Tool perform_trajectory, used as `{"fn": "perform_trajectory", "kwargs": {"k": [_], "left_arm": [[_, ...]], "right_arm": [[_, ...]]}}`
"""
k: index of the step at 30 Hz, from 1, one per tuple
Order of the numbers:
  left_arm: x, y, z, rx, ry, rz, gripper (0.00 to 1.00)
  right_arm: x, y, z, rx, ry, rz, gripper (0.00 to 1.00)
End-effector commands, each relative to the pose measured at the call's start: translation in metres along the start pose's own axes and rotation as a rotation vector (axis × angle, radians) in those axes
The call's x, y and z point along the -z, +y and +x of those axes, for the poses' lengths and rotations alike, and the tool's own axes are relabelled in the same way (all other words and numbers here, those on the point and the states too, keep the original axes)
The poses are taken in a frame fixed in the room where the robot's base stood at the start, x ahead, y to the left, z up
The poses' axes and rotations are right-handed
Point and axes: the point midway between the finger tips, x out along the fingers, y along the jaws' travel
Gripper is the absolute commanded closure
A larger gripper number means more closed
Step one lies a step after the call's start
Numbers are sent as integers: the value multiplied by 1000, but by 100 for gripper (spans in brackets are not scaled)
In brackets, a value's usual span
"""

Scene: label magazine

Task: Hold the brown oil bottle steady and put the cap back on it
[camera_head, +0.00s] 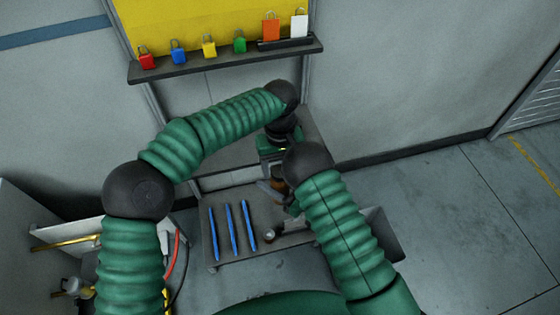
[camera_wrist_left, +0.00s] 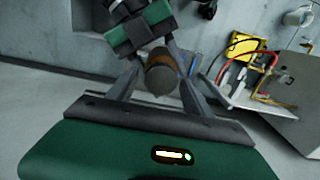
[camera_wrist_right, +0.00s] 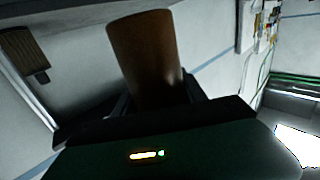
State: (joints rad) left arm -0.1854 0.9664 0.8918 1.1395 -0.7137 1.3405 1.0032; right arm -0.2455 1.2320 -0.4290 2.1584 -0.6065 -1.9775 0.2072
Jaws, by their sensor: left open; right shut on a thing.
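The brown oil bottle (camera_wrist_right: 146,58) fills the middle of the right wrist view. My right gripper (camera_wrist_right: 155,95) is shut on it. In the head view, only a small brown part of the bottle (camera_head: 278,185) shows between my wrists. My left gripper (camera_head: 270,188) points down there and is open. In the left wrist view, its fingers stand on both sides of a rounded grey end with a brown band (camera_wrist_left: 162,72); I cannot tell whether this grey end is the cap, or whether the fingers touch it. My right gripper's body (camera_wrist_left: 140,28) is just beyond it.
Several blue sticks (camera_head: 231,229) lie on the grey table (camera_head: 215,255). A small dark item with a pale round end (camera_head: 270,236) lies beside them. A shelf (camera_head: 225,60) with coloured padlocks is on the wall.

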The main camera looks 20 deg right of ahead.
Motion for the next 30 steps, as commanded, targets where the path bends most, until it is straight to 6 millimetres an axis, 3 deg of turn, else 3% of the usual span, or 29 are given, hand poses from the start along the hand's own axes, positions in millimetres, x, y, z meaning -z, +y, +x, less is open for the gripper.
{"fn": "perform_trajectory", "kwargs": {"k": [5, 18, 25, 30], "left_arm": [[0, 0, 0, 0, 0, 0, 42], [0, 1, 0, -1, 0, 1, 100], [-1, 2, -1, -2, 0, 91, 100], [0, 2, -1, -1, 4, 500, 100]], "right_arm": [[0, 0, 0, 0, 1, 0, 100], [0, 0, 0, 1, 1, 0, 100], [0, 0, 0, 2, 1, 0, 100], [0, -1, 0, 2, 1, 0, 100]]}}
